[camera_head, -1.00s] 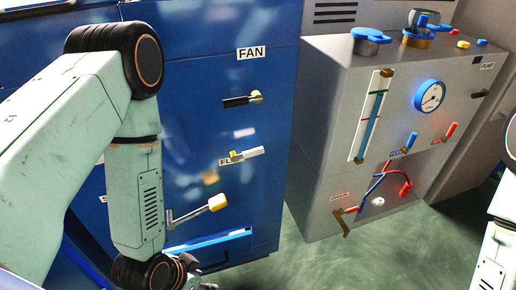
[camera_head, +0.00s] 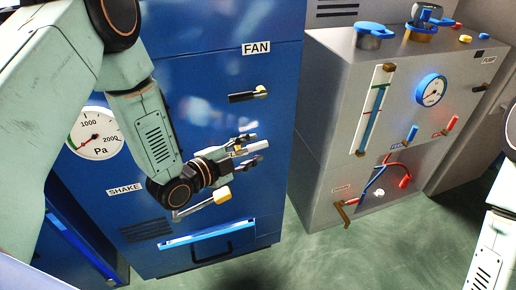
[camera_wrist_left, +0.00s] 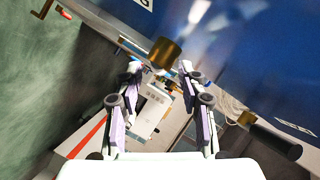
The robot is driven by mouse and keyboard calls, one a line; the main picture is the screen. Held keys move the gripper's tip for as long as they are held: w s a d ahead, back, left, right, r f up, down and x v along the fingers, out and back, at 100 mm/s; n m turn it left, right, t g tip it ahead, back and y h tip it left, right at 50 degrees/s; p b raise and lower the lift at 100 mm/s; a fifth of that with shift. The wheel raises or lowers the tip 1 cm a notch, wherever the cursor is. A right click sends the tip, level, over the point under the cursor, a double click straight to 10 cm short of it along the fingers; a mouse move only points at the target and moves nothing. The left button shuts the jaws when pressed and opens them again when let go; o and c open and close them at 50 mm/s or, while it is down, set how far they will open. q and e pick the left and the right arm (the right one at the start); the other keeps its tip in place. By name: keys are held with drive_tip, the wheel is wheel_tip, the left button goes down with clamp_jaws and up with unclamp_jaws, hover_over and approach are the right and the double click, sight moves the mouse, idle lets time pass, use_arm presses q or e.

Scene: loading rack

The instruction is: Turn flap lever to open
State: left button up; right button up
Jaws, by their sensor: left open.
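The flap lever (camera_head: 257,148) is on the blue cabinet below the FAN lever. Only a pale bit of its handle shows in the head view, as my left gripper (camera_head: 256,152) covers most of it and its label. The left gripper is open, with its fingers pointing right, around or just in front of the lever; I cannot tell which. In the left wrist view my left gripper (camera_wrist_left: 163,85) shows its two fingers apart, with a pale block between them that I cannot identify for sure. My right gripper is out of view.
The FAN lever (camera_head: 247,96) with its dark handle is above the gripper. The SHAKE crank's yellow knob (camera_head: 222,195) is close below it. A pressure gauge (camera_head: 96,134) is at left. The grey cabinet (camera_head: 322,130) stands at right, with green floor (camera_head: 330,265) in front.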

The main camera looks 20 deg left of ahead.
sight(253, 149)
use_arm(q)
drive_tip(key=shift+b+x, duration=0.3)
drive_tip(key=shift+x, duration=1.35)
clamp_jaws()
